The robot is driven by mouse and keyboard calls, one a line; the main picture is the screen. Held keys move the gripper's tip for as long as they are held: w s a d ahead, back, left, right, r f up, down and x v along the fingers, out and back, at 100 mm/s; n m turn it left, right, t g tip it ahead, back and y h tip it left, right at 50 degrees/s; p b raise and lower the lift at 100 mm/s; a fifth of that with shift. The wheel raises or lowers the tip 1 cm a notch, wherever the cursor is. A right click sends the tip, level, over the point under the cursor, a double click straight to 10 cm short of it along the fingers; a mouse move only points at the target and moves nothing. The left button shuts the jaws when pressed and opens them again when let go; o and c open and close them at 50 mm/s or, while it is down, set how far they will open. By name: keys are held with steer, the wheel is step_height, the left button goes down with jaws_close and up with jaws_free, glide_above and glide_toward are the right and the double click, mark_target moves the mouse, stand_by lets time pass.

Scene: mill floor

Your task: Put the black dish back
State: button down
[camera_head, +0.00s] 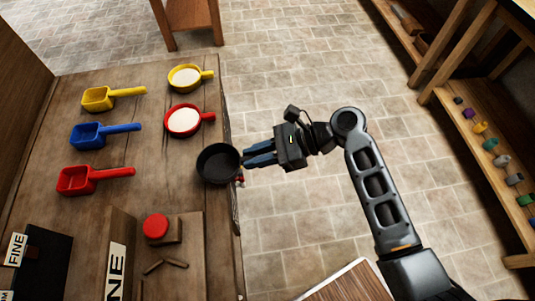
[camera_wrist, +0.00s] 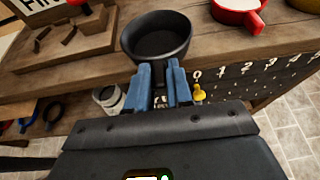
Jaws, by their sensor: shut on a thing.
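The black dish (camera_head: 218,163) is a round, empty pan at the right edge of the wooden table, its handle side toward my gripper. My gripper (camera_head: 247,157) is shut on the dish's handle, with its blue fingers covering most of it. In the wrist view the dish (camera_wrist: 157,40) lies just beyond the fingertips (camera_wrist: 159,75), and looks level. I cannot tell whether its bottom touches the tabletop or hangs slightly above it.
A red dish (camera_head: 183,120) and a yellow dish (camera_head: 186,78), both with white contents, stand behind the black one. Yellow, blue and red scoops (camera_head: 90,180) lie to the left. A block with a red knob (camera_head: 157,227) is nearer.

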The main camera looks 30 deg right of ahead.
mark_target(219, 166)
steer(key=shift+w+a+f+b, duration=0.2)
steer(key=shift+w+a+b, duration=0.5)
steer(key=shift+a, duration=0.75)
steer(key=shift+w+a+f+b, duration=0.2)
steer(key=shift+w+a+b, duration=0.15)
steer(key=shift+a+b, duration=0.9)
steer(key=shift+w+a+f+b, duration=0.2)
steer(key=shift+w+a+b, duration=0.4)
steer(key=shift+a, duration=1.1)
steer(key=shift+f, duration=0.65)
steer(key=c, duration=0.9)
jaws_free()
steer(key=shift+c, duration=0.2)
steer(key=shift+v, duration=3.95)
